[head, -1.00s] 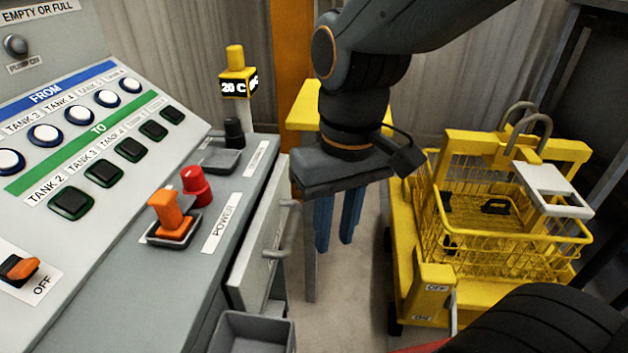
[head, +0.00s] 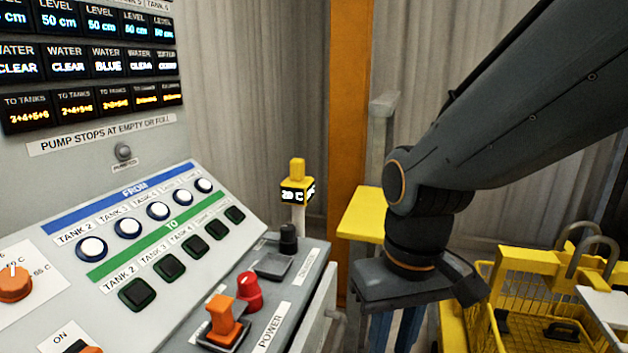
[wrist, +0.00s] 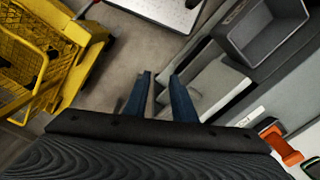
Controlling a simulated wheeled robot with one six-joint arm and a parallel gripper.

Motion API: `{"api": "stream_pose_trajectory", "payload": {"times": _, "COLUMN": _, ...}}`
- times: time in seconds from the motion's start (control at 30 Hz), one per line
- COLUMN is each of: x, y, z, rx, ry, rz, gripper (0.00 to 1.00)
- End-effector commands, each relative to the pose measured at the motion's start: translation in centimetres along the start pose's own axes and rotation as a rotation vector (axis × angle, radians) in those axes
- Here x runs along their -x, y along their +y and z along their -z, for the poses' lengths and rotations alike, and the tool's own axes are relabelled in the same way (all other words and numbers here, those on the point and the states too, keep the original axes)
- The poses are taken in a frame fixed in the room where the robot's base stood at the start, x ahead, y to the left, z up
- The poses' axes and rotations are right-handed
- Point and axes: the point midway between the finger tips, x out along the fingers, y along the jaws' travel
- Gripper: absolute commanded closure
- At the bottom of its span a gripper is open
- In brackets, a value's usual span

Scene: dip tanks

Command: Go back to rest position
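My gripper (head: 396,330) hangs fingers-down from my dark grey arm in the head view, right of the control desk and left of the yellow basket cart. The lower frame edge cuts off its fingertips there. In the wrist view both blue fingers (wrist: 160,80) stand apart with only floor between them. My gripper is open and empty.
The control desk (head: 185,300) with buttons, an orange switch (head: 222,318) and a red knob (head: 249,291) is at left. A yellow cart with a wire basket (head: 535,280) stands at right. A grey bin (wrist: 262,28) shows in the wrist view.

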Motion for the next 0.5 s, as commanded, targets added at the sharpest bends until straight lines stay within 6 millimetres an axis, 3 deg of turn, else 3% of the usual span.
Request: {"api": "stream_pose_trajectory", "payload": {"times": 0.5, "x": 6.9, "y": 4.6, "z": -1.1, "rx": -0.154, "ry": -0.006, "rz": -0.029, "gripper": 0.76}}
